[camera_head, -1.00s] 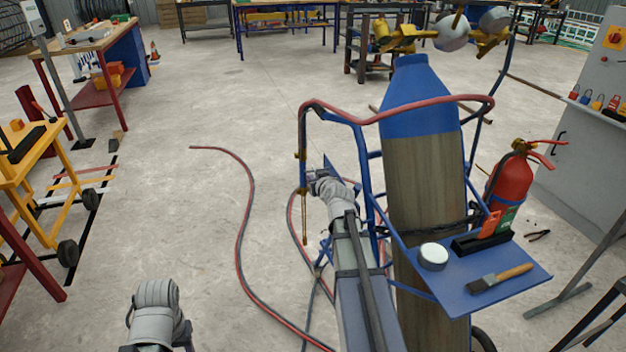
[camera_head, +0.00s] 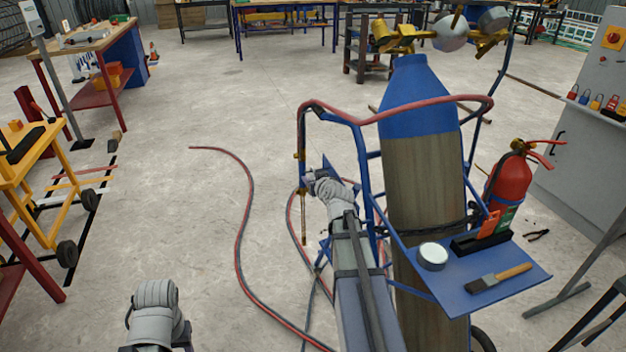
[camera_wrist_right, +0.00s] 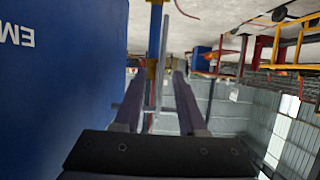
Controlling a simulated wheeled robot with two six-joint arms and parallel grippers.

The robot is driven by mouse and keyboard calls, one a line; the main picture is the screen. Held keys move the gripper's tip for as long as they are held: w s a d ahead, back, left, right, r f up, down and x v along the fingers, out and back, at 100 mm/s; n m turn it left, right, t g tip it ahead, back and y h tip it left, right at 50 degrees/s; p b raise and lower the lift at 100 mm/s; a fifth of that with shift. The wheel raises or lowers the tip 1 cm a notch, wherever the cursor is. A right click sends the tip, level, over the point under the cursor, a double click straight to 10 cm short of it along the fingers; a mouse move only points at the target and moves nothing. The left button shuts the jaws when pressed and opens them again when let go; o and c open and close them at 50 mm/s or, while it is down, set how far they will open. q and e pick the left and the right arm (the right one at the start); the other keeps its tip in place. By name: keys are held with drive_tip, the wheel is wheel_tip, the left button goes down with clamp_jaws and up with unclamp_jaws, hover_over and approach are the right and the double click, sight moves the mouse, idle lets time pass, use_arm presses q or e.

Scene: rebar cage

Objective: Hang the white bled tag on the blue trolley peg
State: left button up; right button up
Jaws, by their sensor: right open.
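The blue trolley (camera_head: 364,180) holds a tall cylinder with a blue top (camera_head: 418,95). Its peg cannot be made out for certain. I cannot clearly pick out the white bled tag in either current view. My right gripper (camera_head: 329,166) is at the left side of the trolley frame, partly hidden by its own wrist. In the right wrist view my right gripper (camera_wrist_right: 156,80) is open. A thin upright rod with a brass-coloured part (camera_wrist_right: 152,70) shows between its fingers, and whether they touch is unclear. My left arm shows at the bottom left; its gripper is out of view.
The trolley's blue shelf (camera_head: 520,277) carries a white round roll (camera_head: 432,257) and a brush (camera_head: 500,278). A red extinguisher (camera_head: 510,182) stands at right. Floor left of the trolley is mostly clear.

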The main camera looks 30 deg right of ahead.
drive_tip(key=p+v, duration=0.3)
drive_tip(key=v, duration=0.4)
drive_tip(key=shift+s, duration=0.35)
drive_tip(key=shift+a, duration=0.15)
drive_tip(key=s+a+r+n+g+y+p, duration=0.1)
drive_tip(key=a+r+n+g+y+p, duration=0.15)
drive_tip(key=a+p, duration=0.65)
drive_tip(key=s+a+r+n+g+y+p, duration=0.1)
drive_tip(key=s+a+n+g+y+p, duration=0.15)
drive_tip(key=a, duration=1.15)
drive_tip(key=s+a+r+g+h+p, duration=0.1)
drive_tip(key=s+a+r+g+p, duration=0.1)
drive_tip(key=s+a+p, duration=0.2)
drive_tip(key=s+a+r+n+g+h+p, duration=0.1)
drive_tip(key=s+a+r+g+p, duration=0.2)
drive_tip(key=s, duration=0.4)
drive_tip(key=s+a+r+g+h+p, duration=0.1)
drive_tip(key=s+a+r+g+p, duration=0.1)
drive_tip(key=s+a+p, duration=0.3)
drive_tip(key=shift+s+a+r+g+p, duration=0.3)
drive_tip(key=shift+a+g, duration=0.4)
drive_tip(key=shift+a, duration=0.35)
drive_tip(key=shift+w, duration=0.1)
idle(1.3)
